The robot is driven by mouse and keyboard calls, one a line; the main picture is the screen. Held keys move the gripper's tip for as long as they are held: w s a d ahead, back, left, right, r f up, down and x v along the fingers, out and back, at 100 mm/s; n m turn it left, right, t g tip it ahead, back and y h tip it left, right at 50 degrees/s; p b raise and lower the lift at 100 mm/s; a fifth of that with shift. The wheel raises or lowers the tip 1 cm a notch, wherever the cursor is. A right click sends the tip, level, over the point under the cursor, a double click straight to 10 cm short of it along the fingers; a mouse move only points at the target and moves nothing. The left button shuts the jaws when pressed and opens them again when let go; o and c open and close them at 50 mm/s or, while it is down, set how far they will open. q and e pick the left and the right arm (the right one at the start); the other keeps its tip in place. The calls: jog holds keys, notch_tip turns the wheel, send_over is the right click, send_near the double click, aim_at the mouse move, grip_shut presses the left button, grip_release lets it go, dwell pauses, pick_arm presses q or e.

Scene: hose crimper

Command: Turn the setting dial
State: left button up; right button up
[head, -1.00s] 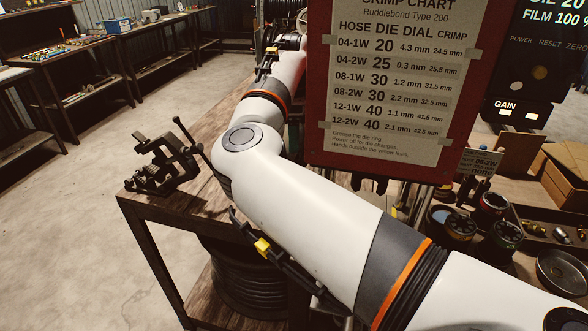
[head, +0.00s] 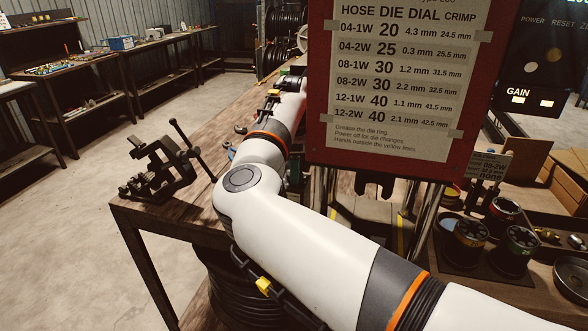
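I cannot make out the setting dial. The crimp chart (head: 405,75), a pale sheet on a red board with hose, die, dial and crimp columns, covers the middle of the view and hides what is behind it. The dark control panel (head: 540,65) at the right edge is partly cut off; it shows POWER, RESET and GAIN labels. My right arm runs from the lower right to the upper left, its far end partly behind the chart. Its fingers are not clear. A dark two-pronged piece (head: 374,186) shows below the chart; I cannot tell whether it is my gripper. My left gripper is out of view.
A clamp-like metal fixture (head: 162,165) stands on the left corner of the wooden bench (head: 150,217). Several round dies, one of them a black die (head: 470,240), sit at the right beside a small card (head: 488,165) and a round dish (head: 572,278). Floor at left is clear.

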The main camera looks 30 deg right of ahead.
jog(key=shift+c, duration=0.9)
jog(key=shift+n+b, duration=0.5)
jog(key=shift+n, duration=1.1)
jog(key=o, duration=1)
jog(key=shift+r, duration=0.15)
notch_tip(320, 180, up, 12)
jog(key=shift+f+b, duration=0.1)
jog(key=shift+b, duration=0.7)
